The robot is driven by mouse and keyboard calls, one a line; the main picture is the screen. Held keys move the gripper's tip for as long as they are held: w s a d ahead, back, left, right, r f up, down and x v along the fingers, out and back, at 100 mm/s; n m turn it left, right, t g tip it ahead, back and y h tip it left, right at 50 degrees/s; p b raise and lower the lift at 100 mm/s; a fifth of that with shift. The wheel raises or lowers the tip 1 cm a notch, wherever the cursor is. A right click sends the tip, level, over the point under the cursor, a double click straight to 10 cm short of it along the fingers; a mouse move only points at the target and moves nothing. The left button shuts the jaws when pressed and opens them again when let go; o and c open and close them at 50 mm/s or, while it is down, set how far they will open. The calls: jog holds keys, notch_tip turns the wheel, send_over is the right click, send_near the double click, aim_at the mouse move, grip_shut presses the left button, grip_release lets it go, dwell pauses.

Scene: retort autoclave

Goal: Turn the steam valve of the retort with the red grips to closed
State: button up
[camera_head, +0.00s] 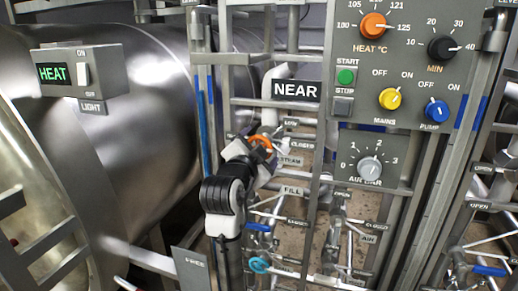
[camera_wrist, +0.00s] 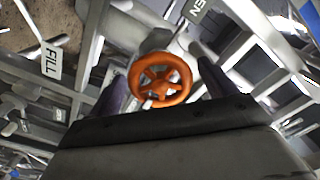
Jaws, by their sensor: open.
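The steam valve has an orange spoked handwheel (camera_head: 261,142) on a pale pipe beside the STEAM label (camera_head: 291,160). In the wrist view the handwheel (camera_wrist: 160,80) faces the camera, between my two dark fingers. My gripper (camera_wrist: 164,88) is open, with a finger on each side of the wheel; whether they touch its rim I cannot tell. In the head view my gripper (camera_head: 262,152) is at the wheel and hides part of it. A CLOSED label (camera_head: 300,146) is near the wheel. The large steel retort (camera_head: 150,130) is at the left; its grips are not clearly visible.
A NEAR sign (camera_head: 296,90) hangs above the wheel. Metal frame bars and pipes surround my arm closely. A FILL label (camera_head: 292,190) and a blue lower valve handle (camera_head: 258,265) are below.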

jog(key=shift+s, duration=0.1)
jog(key=b+v, duration=0.3)
jog(key=v, duration=1)
jog(key=shift+s, duration=0.3)
jog(key=shift+a, duration=0.1)
dwell(3.0)
